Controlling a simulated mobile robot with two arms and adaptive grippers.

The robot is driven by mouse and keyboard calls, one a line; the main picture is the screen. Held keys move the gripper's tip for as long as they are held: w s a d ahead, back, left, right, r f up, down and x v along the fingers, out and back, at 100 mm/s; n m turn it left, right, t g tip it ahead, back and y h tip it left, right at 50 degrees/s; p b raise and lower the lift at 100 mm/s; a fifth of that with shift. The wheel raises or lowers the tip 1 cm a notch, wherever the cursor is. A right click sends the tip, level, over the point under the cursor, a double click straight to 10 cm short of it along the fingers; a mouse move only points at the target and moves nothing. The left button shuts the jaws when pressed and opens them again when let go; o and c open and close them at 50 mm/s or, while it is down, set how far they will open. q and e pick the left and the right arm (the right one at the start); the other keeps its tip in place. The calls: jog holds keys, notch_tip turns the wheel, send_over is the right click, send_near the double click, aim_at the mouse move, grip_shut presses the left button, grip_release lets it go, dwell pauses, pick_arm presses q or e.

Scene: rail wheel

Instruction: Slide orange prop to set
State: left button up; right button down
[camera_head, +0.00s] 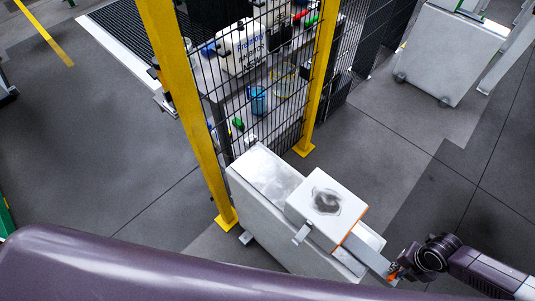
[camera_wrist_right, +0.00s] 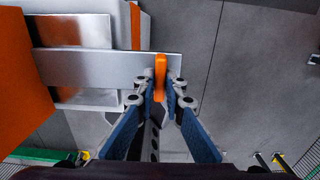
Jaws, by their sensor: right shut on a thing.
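The orange prop (camera_head: 394,272) is small and sits at the outer end of a flat metal bar (camera_head: 362,252) that sticks out of a white box (camera_head: 300,212). My right gripper (camera_head: 396,274) reaches in from the right and is at the prop. In the right wrist view the orange prop (camera_wrist_right: 160,72) stands upright across the end of the metal bar (camera_wrist_right: 95,68). The blue-padded fingers of my right gripper (camera_wrist_right: 161,88) are closed around its lower part. My left gripper is not in view.
The box, with an orange edge, sits on a grey-white cabinet (camera_head: 262,170). Beside it stands a black mesh fence (camera_head: 270,80) with yellow posts (camera_head: 188,95). An orange panel (camera_wrist_right: 18,85) fills the wrist view's left. Floor to the right of the cabinet is clear.

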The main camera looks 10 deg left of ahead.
jog(key=shift+s+d, duration=0.1)
jog(key=shift+d, duration=0.1)
jog(key=shift+s+d, duration=0.5)
jog(key=shift+d, duration=0.25)
jog(key=shift+s+d, duration=0.5)
jog(key=shift+d, duration=0.25)
jog(key=c, duration=1.8)
grip_release()
jog(key=shift+c, duration=0.2)
jog(key=shift+o, duration=0.2)
jog(key=shift+a, duration=0.1)
notch_tip(320, 180, up, 6)
jog(key=p, duration=0.2)
